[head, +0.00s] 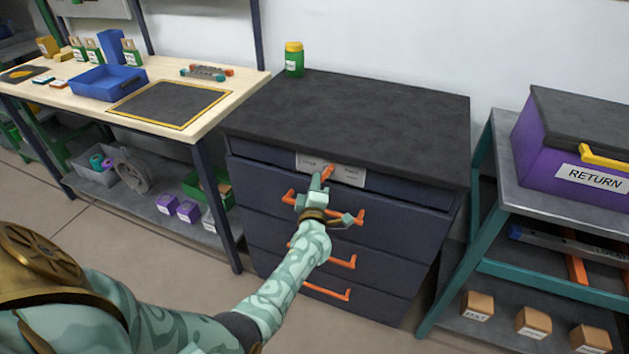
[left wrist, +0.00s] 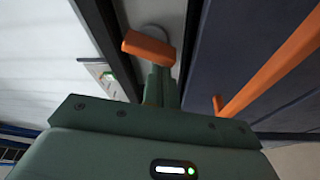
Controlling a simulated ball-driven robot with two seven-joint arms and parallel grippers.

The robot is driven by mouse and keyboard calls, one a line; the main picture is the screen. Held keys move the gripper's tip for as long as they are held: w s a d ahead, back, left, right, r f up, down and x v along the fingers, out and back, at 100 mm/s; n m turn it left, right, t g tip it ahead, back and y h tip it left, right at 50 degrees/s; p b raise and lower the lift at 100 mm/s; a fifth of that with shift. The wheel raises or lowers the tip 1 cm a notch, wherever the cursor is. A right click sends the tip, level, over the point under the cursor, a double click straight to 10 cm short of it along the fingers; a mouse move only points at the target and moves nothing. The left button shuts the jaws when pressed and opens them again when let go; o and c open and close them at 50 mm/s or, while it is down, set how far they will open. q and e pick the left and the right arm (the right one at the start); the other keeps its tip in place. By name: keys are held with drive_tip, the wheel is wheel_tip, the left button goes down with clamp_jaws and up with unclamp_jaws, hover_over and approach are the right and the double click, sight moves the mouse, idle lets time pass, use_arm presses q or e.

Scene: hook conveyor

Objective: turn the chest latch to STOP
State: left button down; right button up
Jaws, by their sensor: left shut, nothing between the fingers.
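The dark drawer chest (head: 390,120) stands against the wall with a black top. Its orange latch (head: 328,170) sits on a pale label plate (head: 348,175) on the top front strip; the plate's print is too small to read. In the left wrist view the latch (left wrist: 148,48) is a short orange bar on a grey round base, lying nearly crosswise in the picture. My left gripper (head: 319,182) is shut and empty, its fingertips right at the latch. In the left wrist view the closed fingers (left wrist: 160,85) end just below the bar; I cannot tell whether they touch it.
Orange drawer handles (head: 345,219) stick out below my left gripper, and one (left wrist: 275,75) runs close by in the wrist view. A green jar (head: 294,60) with a yellow lid stands on the chest. A workbench (head: 215,112) is left; a purple RETURN box (head: 545,150) is right.

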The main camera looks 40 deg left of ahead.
use_arm(q)
drive_tip(key=shift+d+f+n+g+p, duration=0.15)
drive_tip(key=shift+n+g+p, duration=0.25)
drive_tip(key=shift+n, duration=0.6)
use_arm(e)
drive_tip(key=shift+w+r, duration=0.1)
drive_tip(key=shift+r, duration=0.25)
use_arm(q)
drive_tip(key=shift+f, duration=0.1)
use_arm(e)
drive_tip(key=shift+w+r, duration=0.1)
drive_tip(key=shift+r, duration=0.05)
idle(0.3)
